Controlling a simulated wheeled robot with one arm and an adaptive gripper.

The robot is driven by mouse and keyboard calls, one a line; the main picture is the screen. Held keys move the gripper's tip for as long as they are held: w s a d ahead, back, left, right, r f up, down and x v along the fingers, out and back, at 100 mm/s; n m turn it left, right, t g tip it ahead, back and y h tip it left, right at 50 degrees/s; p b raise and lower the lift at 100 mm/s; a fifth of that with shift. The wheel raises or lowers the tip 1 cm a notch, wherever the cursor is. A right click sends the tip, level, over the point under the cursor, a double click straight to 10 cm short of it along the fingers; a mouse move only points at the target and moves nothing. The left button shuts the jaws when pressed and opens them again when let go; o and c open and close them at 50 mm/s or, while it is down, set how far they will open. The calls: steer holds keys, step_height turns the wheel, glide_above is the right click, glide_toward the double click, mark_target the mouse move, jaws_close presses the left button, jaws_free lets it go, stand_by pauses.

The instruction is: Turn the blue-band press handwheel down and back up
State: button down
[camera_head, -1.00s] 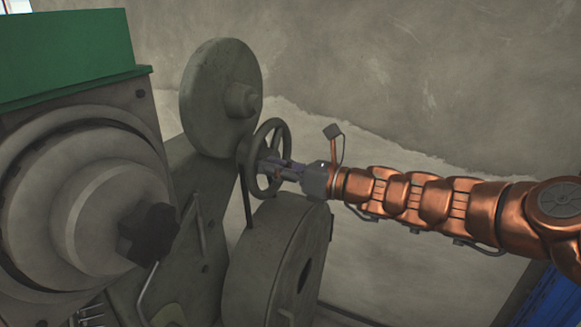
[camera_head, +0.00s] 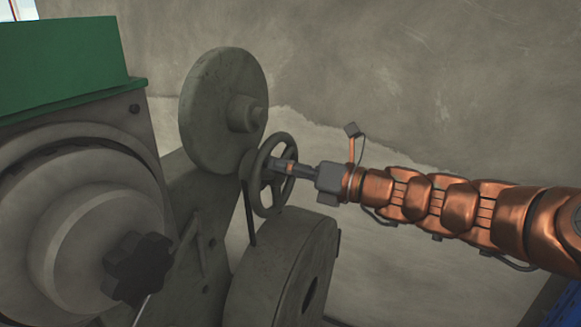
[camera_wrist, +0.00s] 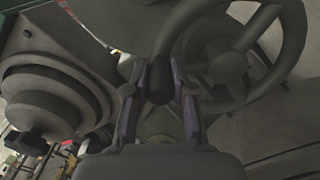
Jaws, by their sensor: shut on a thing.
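The press handwheel (camera_head: 283,137) is a dark grey spoked wheel on the side of the grey machine, in the middle of the head view. In the wrist view its rim and spokes (camera_wrist: 291,50) fill the upper right. My gripper (camera_head: 280,166) reaches the wheel from the right. In the wrist view its two fingers (camera_wrist: 160,85) are shut on a short dark cylindrical piece that looks like the wheel's handle. The exact contact is partly hidden by the fingers. I cannot make out a blue band on the machine in either view.
A large grey disc (camera_head: 215,110) stands behind the wheel, and a grey drum (camera_head: 290,262) lies close below it. A green-topped machine with a dark knob (camera_head: 138,268) is at the left. A bare wall (camera_head: 430,80) stands behind my arm.

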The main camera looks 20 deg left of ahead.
steer(key=c, duration=1)
jaws_free()
steer(key=shift+o, duration=0.2)
steer(key=shift+d, duration=0.1)
steer(key=d, duration=1.1)
steer(key=shift+s+d, duration=0.4)
